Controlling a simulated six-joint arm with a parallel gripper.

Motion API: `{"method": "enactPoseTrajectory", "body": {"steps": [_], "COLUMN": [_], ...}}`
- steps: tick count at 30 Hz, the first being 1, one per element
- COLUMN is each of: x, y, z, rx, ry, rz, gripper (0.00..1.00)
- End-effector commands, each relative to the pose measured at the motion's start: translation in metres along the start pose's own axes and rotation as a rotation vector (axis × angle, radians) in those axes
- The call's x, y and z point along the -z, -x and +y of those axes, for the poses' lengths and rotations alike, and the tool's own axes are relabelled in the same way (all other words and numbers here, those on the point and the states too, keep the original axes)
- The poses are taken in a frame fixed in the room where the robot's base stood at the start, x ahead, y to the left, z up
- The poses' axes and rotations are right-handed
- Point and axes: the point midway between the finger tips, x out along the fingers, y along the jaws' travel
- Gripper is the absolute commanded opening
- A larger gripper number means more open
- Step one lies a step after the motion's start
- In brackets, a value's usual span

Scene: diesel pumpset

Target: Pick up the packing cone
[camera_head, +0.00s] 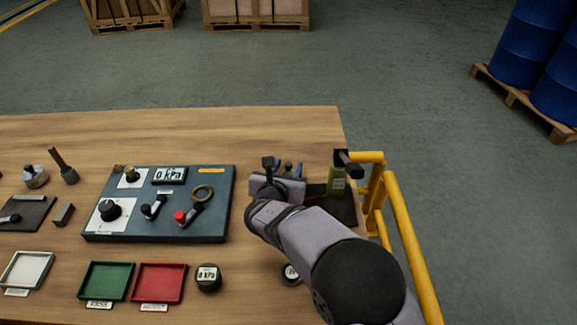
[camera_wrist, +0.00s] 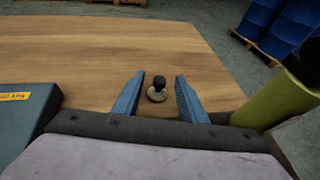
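My gripper (camera_wrist: 159,76) is open, with one blue finger on each side of the piece in the picture. A gap shows between the piece and both fingers. I cannot tell how far the fingertips are above the table. In the head view my gripper (camera_head: 288,166) is near the table's right end.
A green-yellow bottle-like thing (camera_head: 338,180) stands close right of my gripper, by a yellow rail (camera_head: 405,230). A dark panel with knobs and levers (camera_head: 160,225) is to the left. Red (camera_head: 159,282), green (camera_head: 106,281) and white (camera_head: 27,270) trays lie in front. The table beyond is clear.

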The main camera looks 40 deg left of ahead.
Motion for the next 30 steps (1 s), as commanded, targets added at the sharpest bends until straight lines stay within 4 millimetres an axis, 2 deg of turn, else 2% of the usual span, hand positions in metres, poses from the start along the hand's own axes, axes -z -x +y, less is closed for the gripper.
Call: {"method": "enactPoseTrajectory", "body": {"steps": [6, 14, 16, 19, 20, 30], "x": [-0.001, 0.000, 0.000, 0.000, 0.000, -0.003], "y": [-0.017, -0.018, -0.018, -0.018, -0.018, -0.017], "z": [0.001, 0.001, 0.001, 0.001, 0.001, 0.001], "rx": [-0.001, -0.001, -0.001, -0.001, -0.001, -0.001], "ry": [-0.001, 0.000, 0.000, 0.000, 0.000, -0.001], "rz": [0.000, 0.000, 0.000, 0.000, 0.000, -0.002], "gripper": [0.39, 0.39, 0.27, 0.03, 0.00, 0.00]}}
